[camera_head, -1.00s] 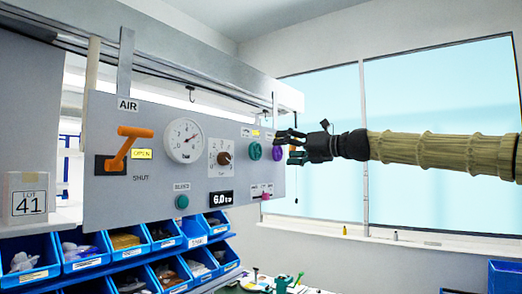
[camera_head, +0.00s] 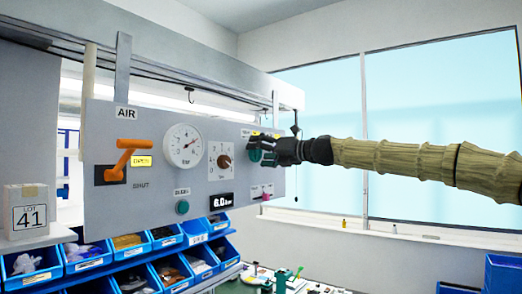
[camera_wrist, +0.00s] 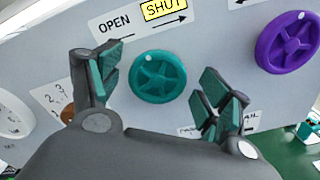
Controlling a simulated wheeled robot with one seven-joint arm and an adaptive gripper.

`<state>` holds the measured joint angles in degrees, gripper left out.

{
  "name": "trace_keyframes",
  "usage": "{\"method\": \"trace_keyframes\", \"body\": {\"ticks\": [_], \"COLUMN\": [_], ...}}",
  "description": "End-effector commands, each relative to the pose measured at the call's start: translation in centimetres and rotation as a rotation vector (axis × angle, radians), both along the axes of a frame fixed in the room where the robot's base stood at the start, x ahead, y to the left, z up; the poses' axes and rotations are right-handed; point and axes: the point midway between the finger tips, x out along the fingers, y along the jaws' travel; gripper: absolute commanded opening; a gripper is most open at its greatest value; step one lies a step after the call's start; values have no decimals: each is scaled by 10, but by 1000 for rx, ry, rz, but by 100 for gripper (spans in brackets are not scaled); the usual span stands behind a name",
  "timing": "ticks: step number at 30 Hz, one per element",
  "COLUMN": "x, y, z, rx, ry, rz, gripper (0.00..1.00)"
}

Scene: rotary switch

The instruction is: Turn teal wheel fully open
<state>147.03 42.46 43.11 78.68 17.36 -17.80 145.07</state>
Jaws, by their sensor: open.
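The teal wheel (camera_wrist: 158,77) is round with spokes and a white dot near its upper left rim. It sits on the grey panel under an OPEN label (camera_wrist: 114,22), a yellow SHUT label (camera_wrist: 163,4) and arrows pointing right. In the head view the wheel (camera_head: 255,155) is partly hidden by my gripper. My gripper (camera_wrist: 165,92) is open, with teal-padded fingers on the left and right of the wheel. The fingers look apart from its rim; how near they are in depth I cannot tell. My gripper (camera_head: 262,147) also shows at the panel's right part.
A purple wheel (camera_wrist: 288,42) is close on the right. On the panel are an orange lever (camera_head: 127,153), a pressure gauge (camera_head: 183,146), a small dial (camera_head: 222,161) and a teal button (camera_head: 182,207). Blue bins (camera_head: 90,260) stand below.

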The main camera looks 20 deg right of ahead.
Motion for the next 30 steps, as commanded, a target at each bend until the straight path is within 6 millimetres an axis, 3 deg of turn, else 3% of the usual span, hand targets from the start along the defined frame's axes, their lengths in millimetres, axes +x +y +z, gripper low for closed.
{"method": "trace_keyframes", "body": {"ticks": [11, 19, 30], "x": [3, 3, 3], "y": [2, 1, 0], "z": [0, 0, -1], "rx": [0, 0, -30], "ry": [0, 0, -23], "rz": [-1, -1, -3], "gripper": [78, 32, 32]}}
